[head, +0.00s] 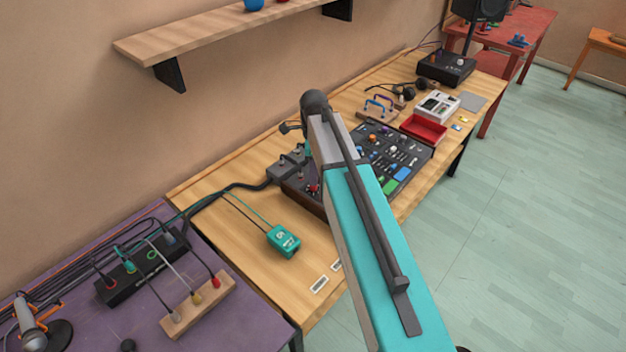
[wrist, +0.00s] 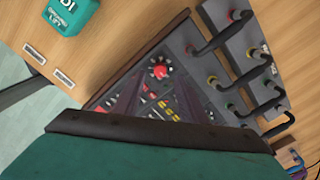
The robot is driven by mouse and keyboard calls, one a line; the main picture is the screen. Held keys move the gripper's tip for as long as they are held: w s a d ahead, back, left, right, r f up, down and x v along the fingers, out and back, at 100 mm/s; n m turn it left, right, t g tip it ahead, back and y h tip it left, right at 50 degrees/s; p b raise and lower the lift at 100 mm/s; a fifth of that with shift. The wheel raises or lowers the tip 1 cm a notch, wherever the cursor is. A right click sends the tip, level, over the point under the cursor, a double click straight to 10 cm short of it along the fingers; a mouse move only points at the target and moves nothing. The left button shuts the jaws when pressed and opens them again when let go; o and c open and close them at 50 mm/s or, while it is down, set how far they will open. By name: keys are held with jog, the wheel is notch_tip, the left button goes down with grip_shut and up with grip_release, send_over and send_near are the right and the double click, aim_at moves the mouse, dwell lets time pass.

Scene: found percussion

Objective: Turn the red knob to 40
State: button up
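The red knob (wrist: 160,72) stands on the dark, wood-sided control panel (wrist: 180,50) near its corner in the wrist view. Its scale numbers are too small to read. In the head view, a small red part (head: 313,188) shows at the panel's left end beside my arm, and it looks like the same knob. My gripper's teal and black body (wrist: 160,145) fills the bottom of the wrist view, with the knob in sight beyond it and apart from it. My fingertips do not show clearly, and my arm hides part of the panel in the head view.
A grey block with black cables (wrist: 245,70) borders the panel. A teal box (head: 284,241) on a cable lies left of it on the wooden table. A red tray (head: 424,129) and white box (head: 437,106) stand beyond. A wooden shelf (head: 200,35) juts from the wall above.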

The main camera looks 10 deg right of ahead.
jog(key=shift+f+p, duration=0.6)
jog(key=shift+f, duration=1.8)
grip_shut()
